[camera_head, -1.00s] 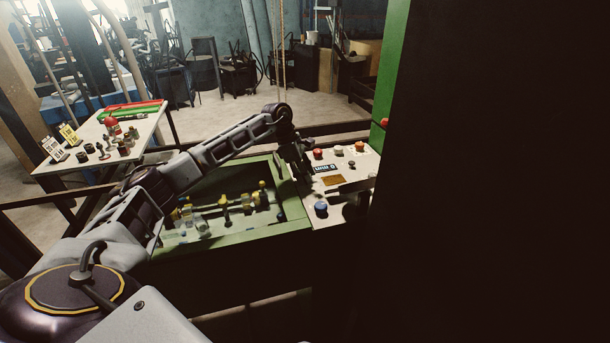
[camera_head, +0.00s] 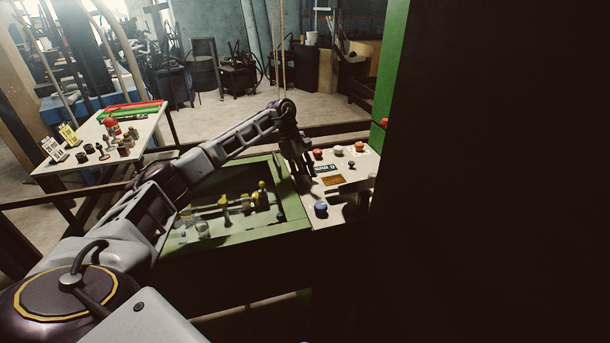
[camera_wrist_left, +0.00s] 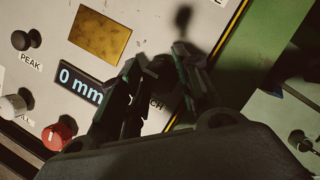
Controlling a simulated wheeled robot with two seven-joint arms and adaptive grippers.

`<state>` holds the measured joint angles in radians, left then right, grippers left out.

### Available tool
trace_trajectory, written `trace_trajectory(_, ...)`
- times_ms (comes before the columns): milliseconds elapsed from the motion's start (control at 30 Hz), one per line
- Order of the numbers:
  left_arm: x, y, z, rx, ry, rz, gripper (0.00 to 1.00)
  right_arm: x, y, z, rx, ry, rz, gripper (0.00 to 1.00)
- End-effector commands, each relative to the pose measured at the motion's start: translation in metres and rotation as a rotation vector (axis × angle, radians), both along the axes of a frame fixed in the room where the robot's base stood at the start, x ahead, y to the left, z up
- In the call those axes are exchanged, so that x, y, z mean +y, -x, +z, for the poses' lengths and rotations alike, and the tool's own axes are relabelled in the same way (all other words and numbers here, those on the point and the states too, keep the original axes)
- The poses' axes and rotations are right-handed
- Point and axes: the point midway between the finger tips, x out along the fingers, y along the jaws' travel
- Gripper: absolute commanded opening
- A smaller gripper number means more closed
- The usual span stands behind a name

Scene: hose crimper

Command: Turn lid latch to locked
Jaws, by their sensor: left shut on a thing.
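My left gripper (camera_head: 303,175) reaches down to the left edge of the pale control panel (camera_head: 335,212), beside the green-framed lid (camera_head: 293,200). In the left wrist view the gripper (camera_wrist_left: 160,80) is shut on a dark knob, the lid latch (camera_wrist_left: 158,70), at a partly covered label ending in "CH". The fingers hide most of the knob, so I cannot tell which way it points. My right gripper is not in view.
The panel carries a display (camera_wrist_left: 80,84) reading 0 mm, a brass plate (camera_wrist_left: 99,34), a red knob (camera_wrist_left: 57,136) and a blue knob (camera_head: 321,208). A side table (camera_head: 65,160) with small parts stands at left. A dark mass fills the right side.

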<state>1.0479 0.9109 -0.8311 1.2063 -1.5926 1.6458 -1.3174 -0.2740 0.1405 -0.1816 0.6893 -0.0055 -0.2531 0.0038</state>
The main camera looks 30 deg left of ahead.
Motion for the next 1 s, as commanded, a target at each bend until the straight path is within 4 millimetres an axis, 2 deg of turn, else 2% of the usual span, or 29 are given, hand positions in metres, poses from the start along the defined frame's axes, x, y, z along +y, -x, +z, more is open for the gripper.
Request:
trace_trajectory(167,0.001,-0.001,0.002,-0.005,0.0,0.002,0.09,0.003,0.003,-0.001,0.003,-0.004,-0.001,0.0)
trace_trajectory(200,0.001,-0.001,0.002,-0.005,0.0,0.002,0.37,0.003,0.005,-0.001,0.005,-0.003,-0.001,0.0)
trace_trajectory(233,0.001,-0.001,0.002,-0.005,0.0,0.002,0.41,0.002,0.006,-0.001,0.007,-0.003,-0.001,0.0)
trace_trajectory(500,0.0,0.0,0.001,-0.002,0.0,0.001,0.41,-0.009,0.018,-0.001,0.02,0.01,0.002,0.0)
trace_trajectory(667,0.001,0.0,0.002,-0.001,0.0,0.002,0.41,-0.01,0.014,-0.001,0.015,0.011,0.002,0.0)
trace_trajectory(867,0.006,0.0,0.014,-0.003,0.001,0.002,0.41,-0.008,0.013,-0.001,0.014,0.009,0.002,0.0)
trace_trajectory(1000,0.012,0.0,0.03,-0.004,0.001,0.002,0.41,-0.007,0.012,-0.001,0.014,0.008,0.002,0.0)
